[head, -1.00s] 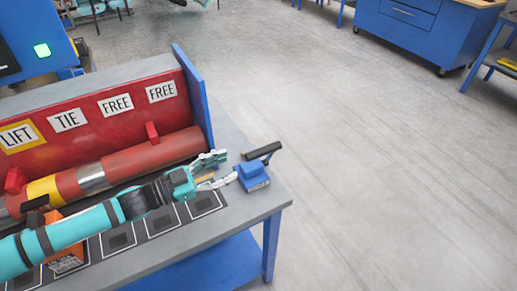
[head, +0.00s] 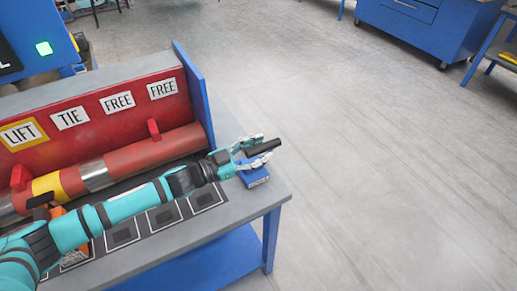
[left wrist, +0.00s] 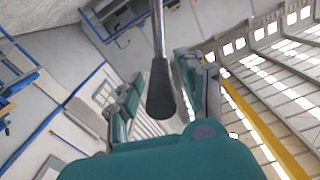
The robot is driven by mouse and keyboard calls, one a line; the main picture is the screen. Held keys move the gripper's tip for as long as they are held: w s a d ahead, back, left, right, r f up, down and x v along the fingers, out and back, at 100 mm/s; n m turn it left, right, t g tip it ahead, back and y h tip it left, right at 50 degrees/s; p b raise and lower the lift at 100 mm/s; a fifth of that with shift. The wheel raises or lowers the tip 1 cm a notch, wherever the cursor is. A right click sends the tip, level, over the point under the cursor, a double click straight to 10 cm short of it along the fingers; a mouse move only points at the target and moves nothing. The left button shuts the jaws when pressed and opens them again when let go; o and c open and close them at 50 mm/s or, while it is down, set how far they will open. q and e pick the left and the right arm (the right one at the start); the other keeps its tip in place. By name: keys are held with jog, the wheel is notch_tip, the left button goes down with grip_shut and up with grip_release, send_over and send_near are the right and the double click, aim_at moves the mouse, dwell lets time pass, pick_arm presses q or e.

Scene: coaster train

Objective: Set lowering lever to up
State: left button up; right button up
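The lowering lever stands at the right end of the grey bench. It has a blue base (head: 255,178) and a dark handle (head: 266,147) that points up to the right. In the left wrist view, its black grip (left wrist: 161,90) lies between my fingers, with a metal rod running to the top edge. My left gripper (head: 254,152) is at the handle, with one finger on each side. The fingers look open, with a gap beside the grip. The gripper hides part of the lever. My right gripper is not in view.
A red panel with LIFT, TIE and FREE labels (head: 118,101) stands behind a red cylinder (head: 155,150) on the bench (head: 225,222). A blue end plate (head: 195,95) rises near the lever.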

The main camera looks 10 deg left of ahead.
pick_arm(q)
grip_shut()
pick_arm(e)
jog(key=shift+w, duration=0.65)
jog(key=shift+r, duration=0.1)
pick_arm(q)
jog(key=shift+w+a+r+n+p, duration=0.3)
jog(key=shift+w+r+n+p, duration=0.1)
jog(key=shift+w+n+p, duration=0.15)
jog(key=w+a+n+p, duration=0.1)
jog(key=w+a+n, duration=0.3)
jog(key=w, duration=0.1)
jog(key=shift+w+a+r, duration=0.15)
jog(key=shift+w+r, duration=0.05)
jog(key=shift+w, duration=0.15)
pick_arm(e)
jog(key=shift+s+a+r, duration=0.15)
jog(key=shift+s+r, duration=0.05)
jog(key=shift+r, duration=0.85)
pick_arm(q)
jog(key=shift+a+n, duration=0.1)
jog(key=shift+n, duration=0.15)
